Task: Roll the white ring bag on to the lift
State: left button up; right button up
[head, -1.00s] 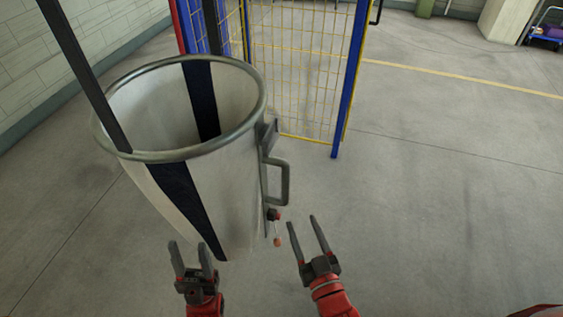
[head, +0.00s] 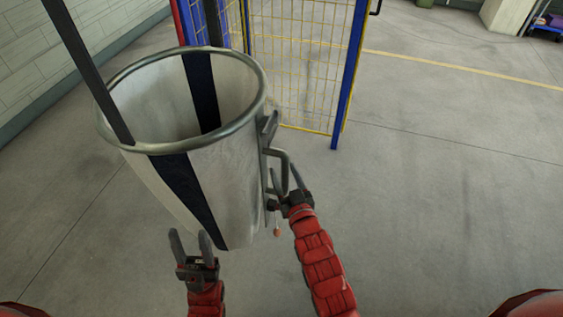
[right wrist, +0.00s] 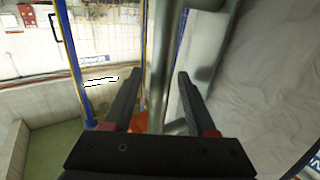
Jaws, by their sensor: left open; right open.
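The white ring bag (head: 235,185) hangs at the left of the head view, with a round grey metal ring (head: 262,100) at its open top and dark straps down it. A grey handle (head: 284,165) sticks out on its right side. My right gripper (head: 285,180) is open at this handle. In the right wrist view a grey bar (right wrist: 170,100) lies between the open fingers, with the bag's white cloth (right wrist: 265,75) to the right; contact cannot be told. My left gripper (head: 189,242) is open and empty in front of the bag's lower part.
A blue-framed yellow mesh fence (head: 300,70) stands behind the bag. A pale block wall (head: 60,50) runs along the left. The grey floor (head: 440,200) to the right is clear, with a yellow line. A small orange-tipped piece (head: 277,232) hangs below the handle. No lift can be made out.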

jog(key=shift+p+x, duration=0.3)
jog(key=shift+x, duration=0.95)
jog(key=shift+c, duration=0.4)
grip_shut()
